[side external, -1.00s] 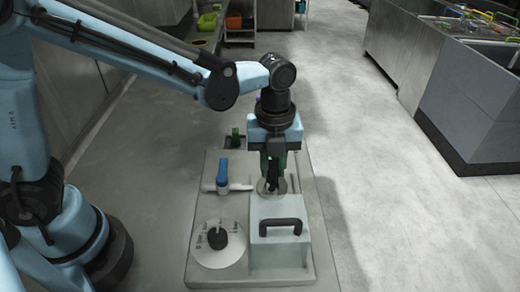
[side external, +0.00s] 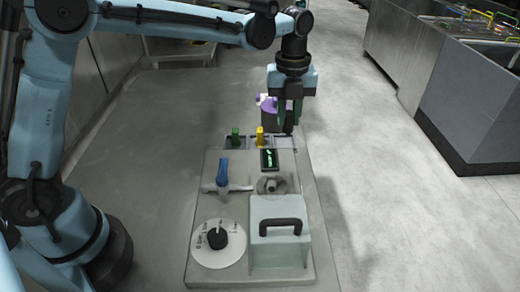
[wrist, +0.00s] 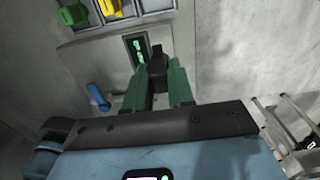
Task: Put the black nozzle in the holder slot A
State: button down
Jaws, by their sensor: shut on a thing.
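My gripper (side external: 286,118) is shut on the black nozzle (wrist: 158,64), which sits between the green fingertips in the wrist view. In the side view the nozzle (side external: 289,126) hangs just above the back of the panel. The holder is a row at the panel's back edge. A green nozzle (side external: 235,138) stands at its left and a yellow nozzle (side external: 260,137) in the middle. The right slot (side external: 286,143) looks empty, just below the held nozzle. I cannot read any slot letter.
A small dark display (side external: 270,159) with green characters lies in front of the holder. A round metal fitting (side external: 271,186), a blue-handled valve (side external: 223,176), a dial (side external: 218,243) and a box with a black handle (side external: 280,245) are nearer. A purple object (side external: 269,113) stands behind.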

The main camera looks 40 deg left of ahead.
jog(key=shift+w+a+f, duration=0.8)
jog(key=shift+w+f, duration=0.1)
jog(key=shift+f, duration=0.35)
jog(key=shift+w+a+f, duration=0.75)
jog(key=shift+w+f, duration=0.1)
jog(key=shift+f, duration=0.4)
jog(key=shift+w+a+f, duration=0.8)
jog(key=shift+w+f, duration=0.1)
jog(key=shift+f, duration=0.35)
jog(key=shift+f, duration=1.15)
jog(key=c, duration=0.9)
grip_release()
jog(key=shift+o, duration=0.4)
jog(key=o, duration=0.3)
jog(key=shift+o, duration=0.2)
